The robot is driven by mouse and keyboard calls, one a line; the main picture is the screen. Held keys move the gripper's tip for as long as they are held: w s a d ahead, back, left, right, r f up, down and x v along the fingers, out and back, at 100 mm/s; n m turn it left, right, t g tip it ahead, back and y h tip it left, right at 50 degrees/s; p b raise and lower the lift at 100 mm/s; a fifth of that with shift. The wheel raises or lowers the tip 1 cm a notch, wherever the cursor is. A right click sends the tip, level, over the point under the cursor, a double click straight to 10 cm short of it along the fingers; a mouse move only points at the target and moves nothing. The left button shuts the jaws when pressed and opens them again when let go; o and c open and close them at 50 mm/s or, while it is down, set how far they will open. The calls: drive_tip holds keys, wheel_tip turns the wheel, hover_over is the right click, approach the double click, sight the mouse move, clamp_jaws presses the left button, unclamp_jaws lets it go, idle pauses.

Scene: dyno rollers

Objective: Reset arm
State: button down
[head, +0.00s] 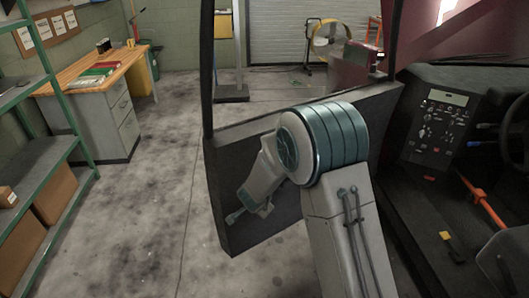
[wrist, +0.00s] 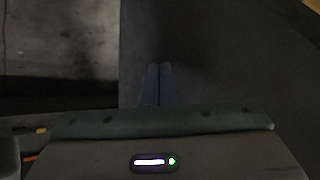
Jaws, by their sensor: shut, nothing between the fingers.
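My arm is bent in front of the open dark vehicle door (head: 225,220) in the head view. My gripper (head: 234,216) hangs low at the left of the arm, in front of the door's lower panel. In the wrist view the two teal fingers of my gripper (wrist: 157,70) are together, with nothing between them. The dark surface around the fingertips is too dim to tell in detail. I cannot tell how far the gripper is from the door panel.
The vehicle cab with a control panel (head: 435,130), steering wheel and orange lever (head: 483,204) is at the right. A green shelf (head: 60,100) with boxes stands at the left. A wooden-topped desk (head: 75,78) is behind it. The grey floor (head: 150,210) between shelf and door is clear.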

drive_tip(key=shift+r, duration=0.1)
drive_tip(key=s+d+r+n+y, duration=0.1)
drive_tip(key=s+d+r+n, duration=0.15)
drive_tip(key=r, duration=0.25)
drive_tip(key=s+d+r+n+g+y, duration=0.1)
drive_tip(key=s+d+r, duration=0.15)
drive_tip(key=r, duration=0.25)
drive_tip(key=s+d+r+n+y, duration=0.1)
drive_tip(key=s+r, duration=0.2)
drive_tip(key=r, duration=0.2)
drive_tip(key=s+d+r+n+g+h, duration=0.1)
drive_tip(key=s+d+r, duration=0.1)
drive_tip(key=s+d, duration=0.6)
drive_tip(key=s+d+r+n+g+h, duration=0.2)
drive_tip(key=s+d, duration=0.5)
drive_tip(key=s, duration=0.6)
drive_tip(key=shift+s+d+r+g+h, duration=0.3)
drive_tip(key=shift+s+d+r, duration=0.05)
drive_tip(key=shift+r, duration=0.05)
